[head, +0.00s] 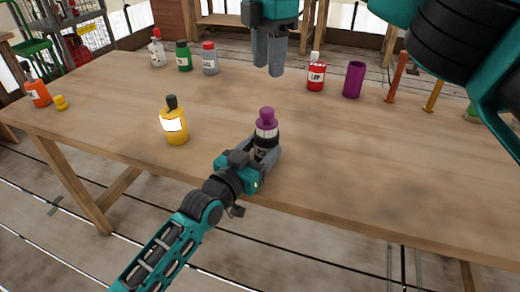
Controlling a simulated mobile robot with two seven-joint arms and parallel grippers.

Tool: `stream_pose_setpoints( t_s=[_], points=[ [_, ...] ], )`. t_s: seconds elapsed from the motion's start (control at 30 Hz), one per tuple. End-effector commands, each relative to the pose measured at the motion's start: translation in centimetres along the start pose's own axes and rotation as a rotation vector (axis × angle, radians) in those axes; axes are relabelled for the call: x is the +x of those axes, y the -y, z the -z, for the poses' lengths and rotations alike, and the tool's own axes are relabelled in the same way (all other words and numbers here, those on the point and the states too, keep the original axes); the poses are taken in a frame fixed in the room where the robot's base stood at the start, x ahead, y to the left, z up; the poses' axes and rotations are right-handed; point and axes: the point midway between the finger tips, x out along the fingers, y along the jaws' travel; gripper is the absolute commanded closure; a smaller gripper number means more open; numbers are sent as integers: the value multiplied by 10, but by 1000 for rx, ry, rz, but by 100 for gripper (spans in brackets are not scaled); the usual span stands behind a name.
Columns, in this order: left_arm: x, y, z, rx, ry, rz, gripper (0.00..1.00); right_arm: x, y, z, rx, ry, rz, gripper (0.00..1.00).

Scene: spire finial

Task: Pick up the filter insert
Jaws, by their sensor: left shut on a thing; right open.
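My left gripper (264,158) is shut around the lower part of a bottle (267,132) near the table's front edge. The bottle is upright, with a purple cap and a black-and-white label; the fingers hide its lower part. I cannot tell whether its base touches the table. My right gripper (268,68) is open and empty, pointing down above the back of the table. I cannot tell which thing is the filter insert.
On the wooden table (210,105), a yellow bottle (173,126) stands left of my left gripper. White, green and grey bottles (209,60) stand at the back. A red bottle (316,75), purple cup (354,80) and orange post (397,78) stand right. The front right is clear.

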Motion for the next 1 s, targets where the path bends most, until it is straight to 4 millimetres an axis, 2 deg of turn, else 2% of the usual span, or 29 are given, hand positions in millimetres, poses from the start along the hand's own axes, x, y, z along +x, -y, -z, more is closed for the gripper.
stream_pose_setpoints(
  t_s=[0.13, 0.37, 0.57, 0.8, 1.0],
  points=[
    [0, 0, 0, 0, 1, 0, 73, 0, 0, 0, 0, 0, 0, 57],
    [0, 0, -1, 0, 1, 0, 73, 7, 2, 0, -89, 4, -2, 35],
    [0, 0, 0, 0, 1, 0, 73, 24, 8, 1, -402, 33, -37, 18],
    [0, 0, 0, 0, 1, 0, 73, 33, 21, 3, -846, 119, -132, 18],
    [0, 0, 0, 0, 1, 0, 73, 29, 32, 3, -1142, 228, -214, 18]
  ],
)
